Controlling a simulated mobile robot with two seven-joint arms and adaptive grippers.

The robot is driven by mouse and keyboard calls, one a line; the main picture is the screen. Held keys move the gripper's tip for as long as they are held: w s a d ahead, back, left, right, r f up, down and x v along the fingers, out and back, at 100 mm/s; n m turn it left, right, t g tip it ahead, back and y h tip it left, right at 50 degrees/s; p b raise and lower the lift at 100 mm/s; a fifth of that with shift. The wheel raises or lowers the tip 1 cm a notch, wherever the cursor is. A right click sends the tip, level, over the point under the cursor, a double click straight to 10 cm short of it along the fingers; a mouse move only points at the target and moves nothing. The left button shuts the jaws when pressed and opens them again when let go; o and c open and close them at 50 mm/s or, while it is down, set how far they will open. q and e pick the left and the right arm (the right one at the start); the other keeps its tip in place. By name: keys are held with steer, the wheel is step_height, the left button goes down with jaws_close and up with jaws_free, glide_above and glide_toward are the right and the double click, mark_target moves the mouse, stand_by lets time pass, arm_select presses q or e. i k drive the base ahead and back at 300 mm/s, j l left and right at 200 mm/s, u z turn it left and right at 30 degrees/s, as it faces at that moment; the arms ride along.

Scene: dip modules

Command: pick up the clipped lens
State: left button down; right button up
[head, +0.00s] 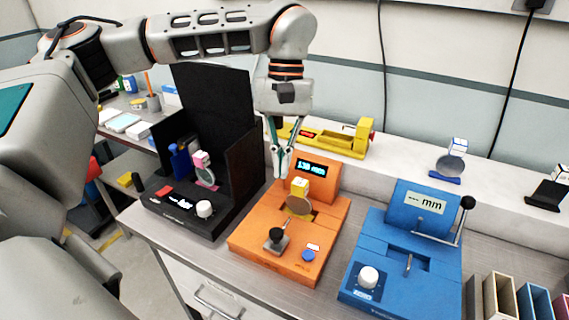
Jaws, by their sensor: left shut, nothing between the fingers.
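A round lens (299,206) with a yellow clip (300,187) on top stands upright in the orange device (262,240). My left gripper (281,170) points down just above and left of the yellow clip, its fingers closed and empty; it appears apart from the clip. A second lens (205,177) with a pink-and-white clip (200,159) stands in the black device (165,222). A third lens (450,165) with a white-and-blue clip (457,147) rests on a blue stand (444,178) on the back ledge. My right gripper is not in view.
The orange device has a lit display (312,169) behind the lens and a black knob (276,235) in front. A blue device (385,285) with a lever stands to the right. A tall black panel (212,105) rises at left. A yellow instrument (335,141) lies on the ledge.

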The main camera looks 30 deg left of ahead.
mark_target(300, 205)
steer(key=k, duration=1)
